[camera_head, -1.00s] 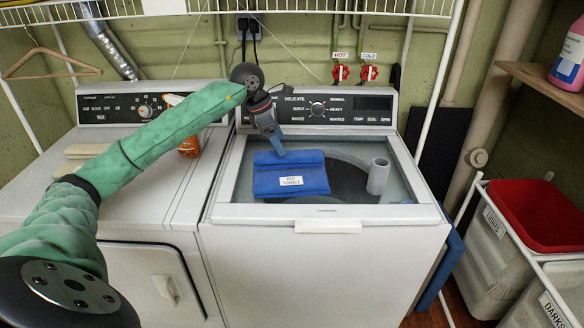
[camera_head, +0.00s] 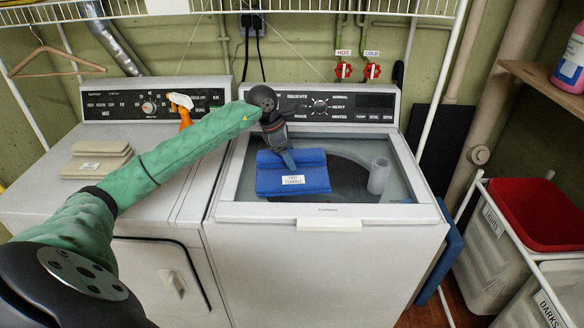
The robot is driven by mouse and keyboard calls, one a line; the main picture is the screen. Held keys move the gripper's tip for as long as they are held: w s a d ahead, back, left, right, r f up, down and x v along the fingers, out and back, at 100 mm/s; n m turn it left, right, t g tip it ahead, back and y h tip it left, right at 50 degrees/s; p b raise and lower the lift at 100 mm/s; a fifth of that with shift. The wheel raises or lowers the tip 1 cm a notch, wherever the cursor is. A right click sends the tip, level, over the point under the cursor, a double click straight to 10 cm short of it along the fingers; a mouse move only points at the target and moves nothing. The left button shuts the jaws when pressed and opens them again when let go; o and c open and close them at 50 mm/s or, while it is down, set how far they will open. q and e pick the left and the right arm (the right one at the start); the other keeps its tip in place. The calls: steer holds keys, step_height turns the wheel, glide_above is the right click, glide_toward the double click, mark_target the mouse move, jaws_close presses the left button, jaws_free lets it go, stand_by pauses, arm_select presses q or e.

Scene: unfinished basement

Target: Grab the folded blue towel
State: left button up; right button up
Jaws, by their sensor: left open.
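The folded blue towel (camera_head: 308,183), with a white label on its front, lies at the left of the washer's top opening. My left arm, in a green sleeve, reaches in from the left. My left gripper (camera_head: 289,160) points down at the towel's upper left part and is open. Its fingertips are at or just above the towel; I cannot tell whether they touch it. My right gripper is not in view.
On the dryer at left are folded beige cloths (camera_head: 97,158) and an orange spray bottle (camera_head: 183,108). A wire shelf hangs above.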

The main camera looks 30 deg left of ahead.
arm_select(q)
steer(key=shift+f, duration=0.1)
steer(key=c, duration=1.2)
steer(key=shift+o, duration=0.2)
steer(key=shift+r, duration=0.2)
